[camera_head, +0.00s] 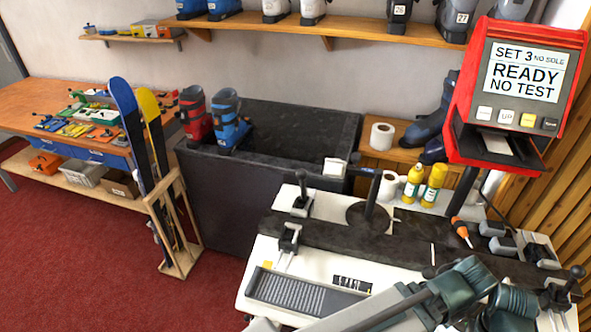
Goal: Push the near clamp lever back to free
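Several clamps with dark levers sit on the white-topped binding bench (232,305). At its left side, one dark-knobbed lever (301,181) stands upright farther back. A nearer lever (290,238) stands in front of it, over a pale rail. At the right front corner another dark-knobbed lever (574,275) leans up beside a grey-green arm link of mine. Which of these is the near clamp lever I cannot tell for sure. My arm crosses the bench's front edge, hiding part of it. I make out no fingertips of either gripper, and nothing of mine visibly touches a lever.
A red test unit (570,75) reads "READY NO TEST" at right. Two yellow bottles (434,185), a white roll (388,188) and an orange-handled screwdriver (460,228) are on the bench. A dark bin (225,200) stands behind left; a ski rack (182,262) stands farther left.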

